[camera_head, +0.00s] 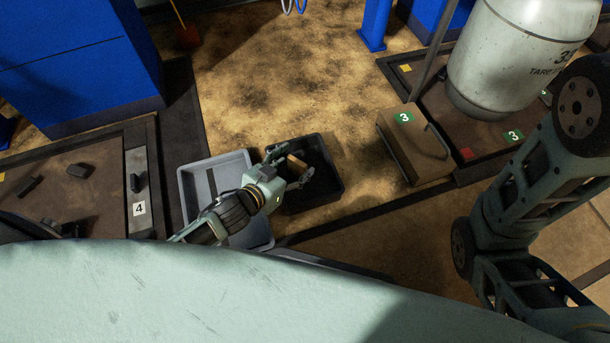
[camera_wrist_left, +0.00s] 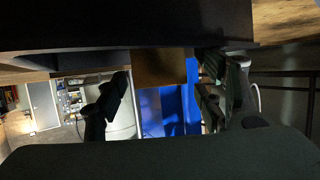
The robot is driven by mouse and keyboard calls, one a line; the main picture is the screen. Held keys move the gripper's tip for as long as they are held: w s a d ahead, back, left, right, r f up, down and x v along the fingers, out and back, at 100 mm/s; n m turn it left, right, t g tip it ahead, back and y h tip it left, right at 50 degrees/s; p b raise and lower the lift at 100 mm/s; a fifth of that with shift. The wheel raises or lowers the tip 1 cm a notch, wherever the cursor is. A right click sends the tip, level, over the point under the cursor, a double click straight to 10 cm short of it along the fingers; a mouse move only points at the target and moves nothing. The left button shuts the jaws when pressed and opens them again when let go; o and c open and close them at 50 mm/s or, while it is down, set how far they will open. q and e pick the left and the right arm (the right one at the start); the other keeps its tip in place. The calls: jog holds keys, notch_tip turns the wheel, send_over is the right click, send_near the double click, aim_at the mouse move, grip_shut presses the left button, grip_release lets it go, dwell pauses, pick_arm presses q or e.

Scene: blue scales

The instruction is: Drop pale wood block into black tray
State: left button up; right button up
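The black tray (camera_head: 335,187) lies on the floor near the middle of the head view. My left gripper (camera_head: 293,168) reaches over it from the left. My right gripper is out of view; only links of that arm show at the right.
A grey tray (camera_head: 187,190) stands directly left of the black tray, partly under my left arm. A brown box with a handle (camera_head: 412,145) stands to the right. A white tank (camera_head: 505,60) and blue cabinets (camera_head: 75,70) are farther back.

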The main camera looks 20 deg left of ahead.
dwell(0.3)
pick_arm(q)
jog(key=v, duration=1.2)
